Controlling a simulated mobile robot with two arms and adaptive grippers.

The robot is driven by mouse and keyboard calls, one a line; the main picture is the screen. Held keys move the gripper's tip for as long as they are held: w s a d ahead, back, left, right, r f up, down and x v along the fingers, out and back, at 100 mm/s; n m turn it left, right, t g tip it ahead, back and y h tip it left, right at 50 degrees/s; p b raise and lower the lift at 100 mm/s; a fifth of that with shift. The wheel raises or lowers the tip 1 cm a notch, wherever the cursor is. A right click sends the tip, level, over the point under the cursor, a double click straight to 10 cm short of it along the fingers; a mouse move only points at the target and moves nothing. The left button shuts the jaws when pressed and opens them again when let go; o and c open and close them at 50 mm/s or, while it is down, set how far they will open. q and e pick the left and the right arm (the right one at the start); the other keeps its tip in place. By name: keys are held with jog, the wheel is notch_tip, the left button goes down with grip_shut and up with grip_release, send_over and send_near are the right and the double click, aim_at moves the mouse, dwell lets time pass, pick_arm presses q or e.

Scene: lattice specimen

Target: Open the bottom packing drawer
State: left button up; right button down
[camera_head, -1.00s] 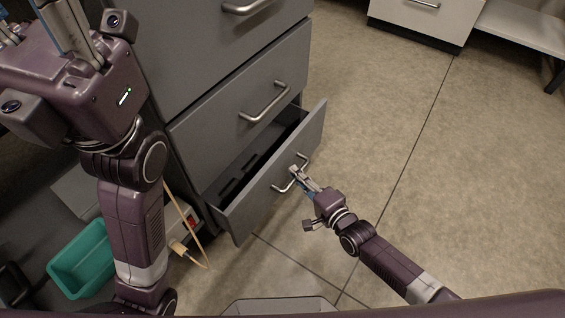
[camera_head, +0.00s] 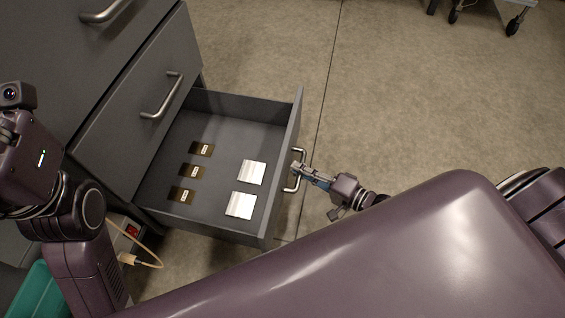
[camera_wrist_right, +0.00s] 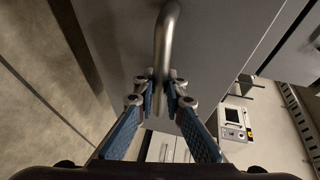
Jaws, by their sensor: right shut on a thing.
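The bottom packing drawer (camera_head: 222,122) stands well out from the grey cabinet in the head view. Inside lie several small dark brown pieces with pale labels (camera_head: 192,171) and two silvery-white flat squares (camera_head: 240,205). My right gripper (camera_head: 297,168) is shut on the drawer's metal bar handle (camera_head: 301,153). In the right wrist view the fingers (camera_wrist_right: 160,88) close around the handle (camera_wrist_right: 166,40) from both sides. My left arm shows at the left edge of the head view; its fingers are out of the picture.
A closed drawer with a bar handle (camera_head: 162,97) is above the open one. A teal bin (camera_head: 36,295) and a pale cable (camera_head: 150,250) are on the lower left. Open floor (camera_head: 400,100) lies to the right. A wheeled cart (camera_head: 500,12) stands at the top right.

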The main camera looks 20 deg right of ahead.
jog(key=shift+s+d, duration=0.75)
jog(key=shift+d, duration=0.25)
jog(key=c, duration=2)
grip_release()
jog(key=shift+o, duration=0.2)
jog(key=v, duration=1.2)
jog(key=shift+w+r, duration=0.1)
